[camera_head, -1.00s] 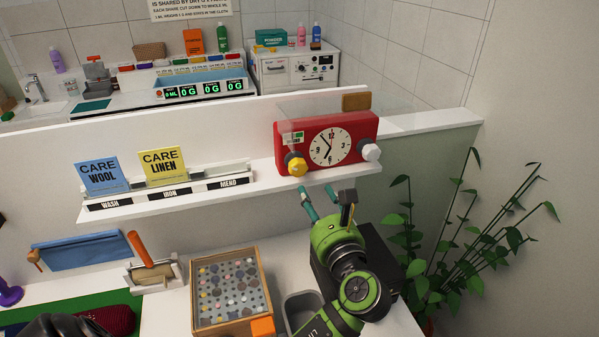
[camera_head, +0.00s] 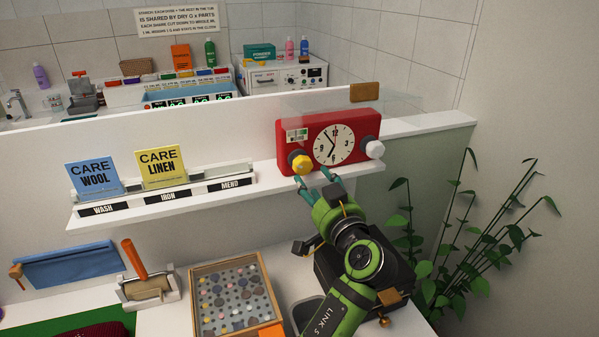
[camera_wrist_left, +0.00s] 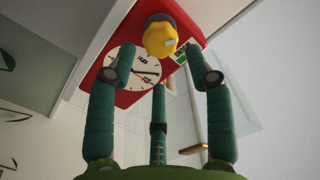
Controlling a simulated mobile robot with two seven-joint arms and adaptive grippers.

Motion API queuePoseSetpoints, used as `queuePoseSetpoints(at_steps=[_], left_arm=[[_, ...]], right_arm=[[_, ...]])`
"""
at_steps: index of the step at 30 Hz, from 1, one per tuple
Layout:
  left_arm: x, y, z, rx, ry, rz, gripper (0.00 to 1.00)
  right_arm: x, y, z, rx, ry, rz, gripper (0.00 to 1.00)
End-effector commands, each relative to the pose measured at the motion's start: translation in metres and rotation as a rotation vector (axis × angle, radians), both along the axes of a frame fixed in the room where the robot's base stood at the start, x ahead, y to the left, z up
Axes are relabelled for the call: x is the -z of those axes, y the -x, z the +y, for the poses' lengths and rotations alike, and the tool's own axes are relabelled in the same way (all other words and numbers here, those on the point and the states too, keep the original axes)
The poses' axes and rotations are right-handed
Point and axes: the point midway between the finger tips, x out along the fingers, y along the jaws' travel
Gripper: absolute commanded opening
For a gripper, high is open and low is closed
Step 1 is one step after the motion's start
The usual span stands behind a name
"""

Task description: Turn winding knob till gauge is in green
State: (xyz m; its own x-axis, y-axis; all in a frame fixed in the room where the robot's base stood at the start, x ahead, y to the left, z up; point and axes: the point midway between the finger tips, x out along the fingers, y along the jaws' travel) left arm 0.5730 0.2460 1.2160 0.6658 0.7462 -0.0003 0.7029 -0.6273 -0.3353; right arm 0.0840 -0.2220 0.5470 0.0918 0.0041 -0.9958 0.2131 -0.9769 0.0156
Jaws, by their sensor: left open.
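A red clock box (camera_head: 290,162) with a round white dial (camera_head: 333,144) stands on the white shelf. A yellow knob (camera_head: 301,163) with a dark base is at its lower left front, and a white knob (camera_head: 374,149) is at its right. A small panel with green (camera_head: 296,135), perhaps the gauge, sits above the yellow knob; its reading is too small to tell. My left gripper (camera_head: 316,182) is open just below the yellow knob. In the left wrist view the yellow knob (camera_wrist_left: 160,38) lies beyond the spread fingers (camera_wrist_left: 160,66), apparently not gripped. My right gripper is out of view.
Care cards stand in a rack (camera_head: 165,195) on the shelf to the left. A clear panel with a brown block (camera_head: 364,92) is behind the clock. Below are a wooden tray of buttons (camera_head: 198,318) and a grey bin (camera_head: 306,311). A plant (camera_head: 440,260) is at right.

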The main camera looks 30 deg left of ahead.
Motion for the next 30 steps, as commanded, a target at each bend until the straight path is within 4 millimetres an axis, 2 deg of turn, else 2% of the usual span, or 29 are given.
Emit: queuePoseSetpoints(at_steps=[5,13,25,28,30], left_arm=[[-0.006,-0.014,0.017,-0.002,0.002,-0.005,0.52],[-0.004,-0.040,0.045,0.000,0.001,-0.003,0.52],[0.000,-0.046,0.052,0.001,0.004,-0.004,0.52],[0.000,-0.046,0.051,0.001,0.004,-0.004,0.12],[0.000,-0.046,0.051,0.001,0.004,-0.003,0.10]], right_arm=[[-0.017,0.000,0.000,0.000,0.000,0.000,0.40],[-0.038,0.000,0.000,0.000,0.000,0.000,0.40],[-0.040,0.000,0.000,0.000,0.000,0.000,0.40],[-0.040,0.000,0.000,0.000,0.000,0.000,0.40],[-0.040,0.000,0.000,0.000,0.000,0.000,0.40]])
